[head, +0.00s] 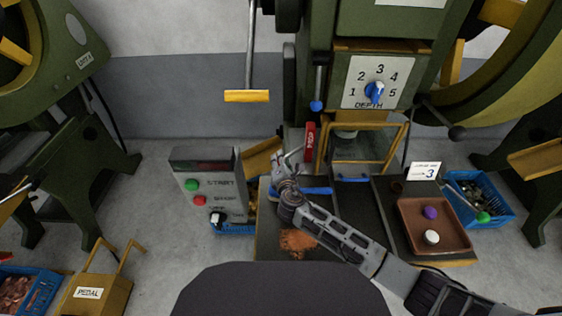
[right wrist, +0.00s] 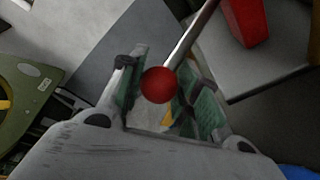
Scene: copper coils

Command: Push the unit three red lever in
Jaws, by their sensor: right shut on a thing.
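The red lever shows in the right wrist view as a red ball knob (right wrist: 160,85) on a thin metal rod (right wrist: 192,38). My right gripper (head: 283,162) reaches in from the lower right, in front of the central green machine (head: 345,75). In the right wrist view its two green-padded fingers (right wrist: 160,100) stand either side of the knob and are shut on it. In the head view the gripper hides the knob. A sign with a 3 (head: 425,172) stands at the bench's right. My left gripper is not in view.
A red block (head: 310,142) stands close right of the gripper. A blue-knobbed lever (head: 316,105) hangs above. A control box (head: 207,183) with buttons is at left. A brown tray (head: 408,240) and blue bin (head: 500,205) are at right. A yellow handle (head: 247,96) hangs above left.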

